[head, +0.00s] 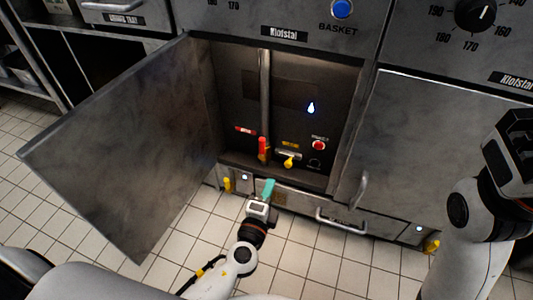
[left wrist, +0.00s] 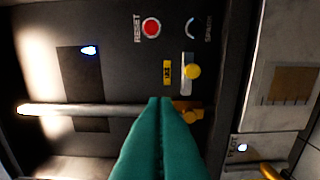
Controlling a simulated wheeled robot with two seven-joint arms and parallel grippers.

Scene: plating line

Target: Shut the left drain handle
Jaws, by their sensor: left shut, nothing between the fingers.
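The left drain handle is the red lever (head: 262,147) at the foot of the vertical pipe, in the left part of the open cabinet. It points upright along the pipe, with an orange-yellow valve body under it. My left gripper (head: 269,187), with teal fingers, is shut and empty just in front of the cabinet's lower edge, below and apart from the lever. In the left wrist view the shut fingers (left wrist: 160,102) cover the place of the red lever. The orange valve body (left wrist: 187,113) shows beside their tips.
The cabinet door (head: 125,140) stands wide open on the left. A yellow gas handle (head: 289,162) and a red reset button (head: 318,145) are right of the lever. A closed door (head: 430,150) with a bar handle is on the right. The tiled floor is clear.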

